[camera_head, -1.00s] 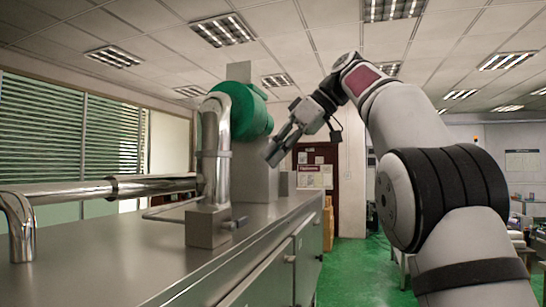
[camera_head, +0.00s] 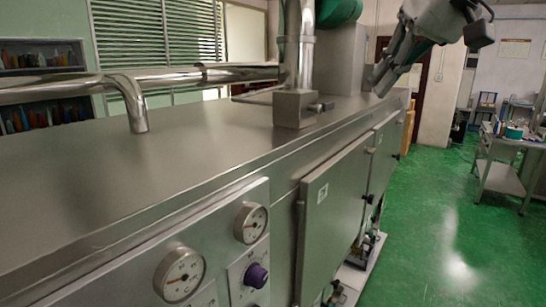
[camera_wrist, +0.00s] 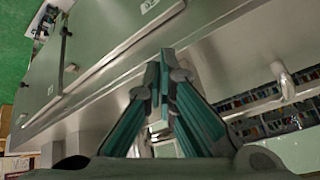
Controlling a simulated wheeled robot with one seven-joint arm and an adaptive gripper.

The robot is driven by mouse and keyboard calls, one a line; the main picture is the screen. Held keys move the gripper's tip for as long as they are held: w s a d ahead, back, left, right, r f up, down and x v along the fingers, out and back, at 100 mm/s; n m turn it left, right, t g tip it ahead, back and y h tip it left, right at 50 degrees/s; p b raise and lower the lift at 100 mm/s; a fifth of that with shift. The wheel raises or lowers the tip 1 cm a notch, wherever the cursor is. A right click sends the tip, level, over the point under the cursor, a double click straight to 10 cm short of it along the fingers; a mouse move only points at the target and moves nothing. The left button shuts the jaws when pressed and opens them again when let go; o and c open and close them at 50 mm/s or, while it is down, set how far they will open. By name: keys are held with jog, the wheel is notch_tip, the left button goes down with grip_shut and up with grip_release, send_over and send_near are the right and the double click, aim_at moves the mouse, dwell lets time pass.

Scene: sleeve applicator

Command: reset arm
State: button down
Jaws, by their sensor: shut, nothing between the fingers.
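My gripper (camera_head: 385,85) hangs at the upper right of the head view, fingers pointing down and to the left. It appears in front of the far end of the steel machine (camera_head: 120,160). In the wrist view my gripper (camera_wrist: 163,60) shows its two green-sided fingers meeting at the tips, shut with nothing between them. The steel machine's side and top edge (camera_wrist: 110,60) run behind the fingers there. The fingers look apart from the machine, but the exact gap cannot be told.
A vertical steel pipe (camera_head: 298,45) and a horizontal pipe (camera_head: 170,78) stand over the machine top. A metal table (camera_head: 505,180) stands at the right. Green floor (camera_head: 440,230) between is clear.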

jog(key=s+d+f+m+h, duration=0.1)
jog(key=s+f+m+h, duration=0.2)
jog(key=s+f, duration=1.6)
notch_tip(320, 180, down, 4)
jog(key=shift+s+f+h, duration=0.2)
jog(key=shift+s+h, duration=0.1)
jog(key=shift+h, duration=0.3)
